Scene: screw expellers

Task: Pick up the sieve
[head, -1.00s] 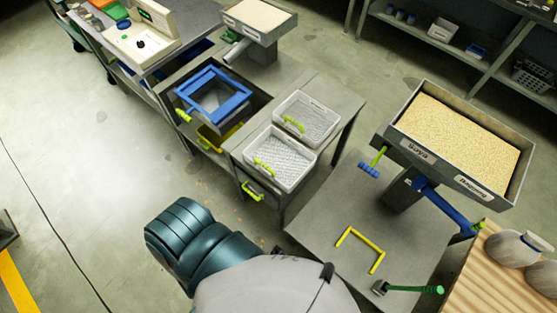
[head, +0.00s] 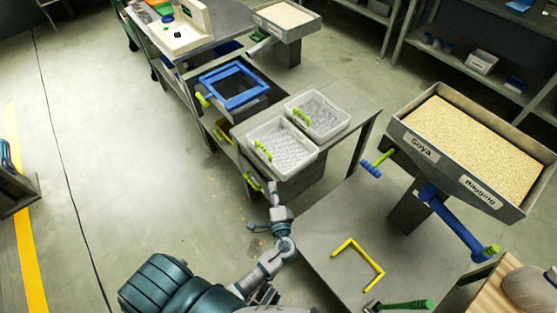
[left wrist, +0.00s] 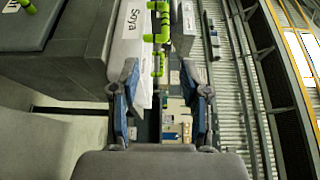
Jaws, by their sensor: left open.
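Two white trays with mesh floors and green handles, which look like sieves, sit side by side on the grey table: a front one (head: 284,148) and a back one (head: 320,114). I cannot tell which is the task's sieve. My left gripper (head: 263,208) is open and empty, in front of and below the front sieve, apart from it. In the left wrist view, the open fingers (left wrist: 160,75) point toward a white sieve wall marked "Soya" (left wrist: 130,28) and a green handle (left wrist: 160,30). My right gripper is out of view.
A blue frame (head: 228,102) lies left of the sieves. A grey hopper of grain (head: 475,135) stands at the right over a lower grey table (head: 330,215) with a yellow handle (head: 348,243). The floor at left (head: 120,170) is clear.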

